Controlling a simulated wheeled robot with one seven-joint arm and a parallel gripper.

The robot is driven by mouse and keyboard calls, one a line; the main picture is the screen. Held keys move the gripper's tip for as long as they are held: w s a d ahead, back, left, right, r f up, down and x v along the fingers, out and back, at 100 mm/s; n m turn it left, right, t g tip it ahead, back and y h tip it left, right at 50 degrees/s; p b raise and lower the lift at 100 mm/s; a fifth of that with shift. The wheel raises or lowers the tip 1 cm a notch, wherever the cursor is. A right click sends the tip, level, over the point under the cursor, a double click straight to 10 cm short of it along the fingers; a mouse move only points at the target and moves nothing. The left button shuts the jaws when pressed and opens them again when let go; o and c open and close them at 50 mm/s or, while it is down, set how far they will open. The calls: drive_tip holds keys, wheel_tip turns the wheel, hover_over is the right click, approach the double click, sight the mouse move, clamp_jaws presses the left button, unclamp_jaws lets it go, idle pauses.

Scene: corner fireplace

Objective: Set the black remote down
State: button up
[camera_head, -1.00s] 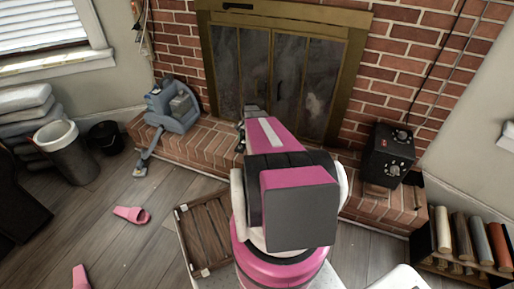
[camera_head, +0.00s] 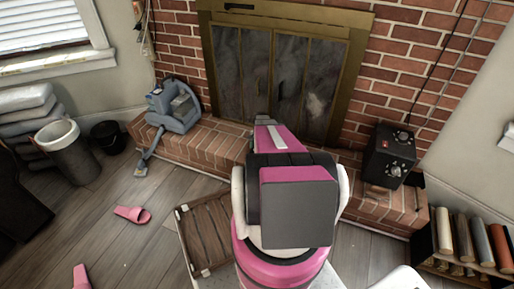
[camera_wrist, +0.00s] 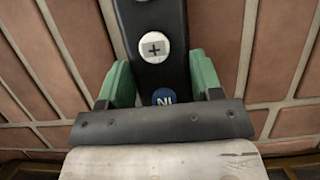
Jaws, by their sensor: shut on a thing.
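The black remote (camera_wrist: 152,18) shows at the top middle of the wrist view, with a round plus button and a blue button. My gripper (camera_wrist: 160,72) is shut on it, with a green finger at each side. Bricks fill the view behind the remote; I cannot tell whether it touches them. In the head view my arm hides the gripper and the remote; the arm reaches over the raised brick hearth (camera_head: 215,150) in front of the fireplace.
A blue-grey machine (camera_head: 172,108) stands on the hearth's left part. A black box with dials (camera_head: 388,155) stands on its right. A wooden crate (camera_head: 208,235) lies on the floor below. The hearth between the machine and my arm is bare.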

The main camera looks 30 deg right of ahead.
drive_tip(key=shift+f, duration=0.1)
drive_tip(key=o, duration=1.1)
drive_tip(key=v, duration=1.2)
drive_tip(key=s+a+r+n+t+h, duration=0.1)
drive_tip(key=s+a+r+n, duration=0.2)
drive_tip(key=s+a+r, duration=0.3)
drive_tip(key=s+a+r+n+t+h, duration=0.1)
drive_tip(key=s+a+r+n, duration=0.2)
drive_tip(key=a, duration=1.2)
drive_tip(key=s+a+r+n+t+h, duration=0.1)
drive_tip(key=s+a+r+n, duration=0.2)
drive_tip(key=s+a+r, duration=0.7)
drive_tip(key=shift+s+a+n, duration=0.3)
drive_tip(key=shift+s+a, duration=0.25)
drive_tip(key=shift+s, duration=0.55)
drive_tip(key=shift+r, duration=0.1)
